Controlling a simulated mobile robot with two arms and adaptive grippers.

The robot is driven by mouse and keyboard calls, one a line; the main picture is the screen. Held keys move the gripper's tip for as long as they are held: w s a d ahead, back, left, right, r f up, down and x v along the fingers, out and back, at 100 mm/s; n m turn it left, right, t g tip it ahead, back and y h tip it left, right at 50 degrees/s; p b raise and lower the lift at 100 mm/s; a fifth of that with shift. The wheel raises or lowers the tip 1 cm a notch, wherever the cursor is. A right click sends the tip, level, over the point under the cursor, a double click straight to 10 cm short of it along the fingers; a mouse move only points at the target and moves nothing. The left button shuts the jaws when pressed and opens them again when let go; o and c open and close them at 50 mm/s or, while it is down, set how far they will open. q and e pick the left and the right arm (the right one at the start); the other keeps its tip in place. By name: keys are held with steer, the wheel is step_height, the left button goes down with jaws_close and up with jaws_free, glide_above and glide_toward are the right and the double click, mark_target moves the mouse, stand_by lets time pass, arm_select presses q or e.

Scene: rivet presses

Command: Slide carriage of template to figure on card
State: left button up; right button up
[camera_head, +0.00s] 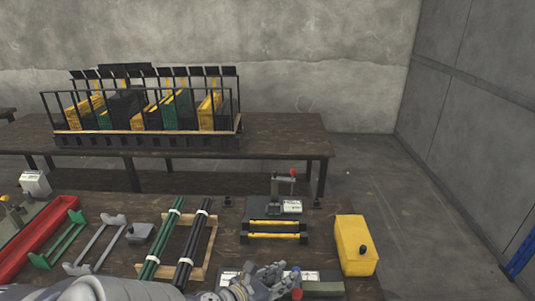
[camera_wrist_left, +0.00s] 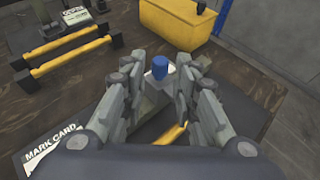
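My left gripper (camera_head: 268,277) is over the dark template board (camera_head: 325,287) at the table's front edge. In the left wrist view its two fingers (camera_wrist_left: 160,88) stand apart, on either side of a grey metal block that looks like the carriage (camera_wrist_left: 158,78). A blue knob (camera_wrist_left: 187,72) shows by the fingertips. A yellow strip (camera_wrist_left: 173,134) shows below, between the fingers. A card marked "MARK CARD" (camera_wrist_left: 52,148) lies at the board's left end. The fingers hide much of the carriage, and any figure on the card is not readable. My right gripper is not in view.
A yellow box (camera_head: 356,246) with a black knob stands to the right. A press (camera_head: 283,196) and yellow bars (camera_head: 274,236) are behind. Green and black rods (camera_head: 178,243), grey and green holders (camera_head: 96,244) and a red tray (camera_head: 36,241) lie left. A rack (camera_head: 150,140) stands on the far table.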

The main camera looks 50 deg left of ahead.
arm_select(q)
steer(key=shift+v, duration=2.9)
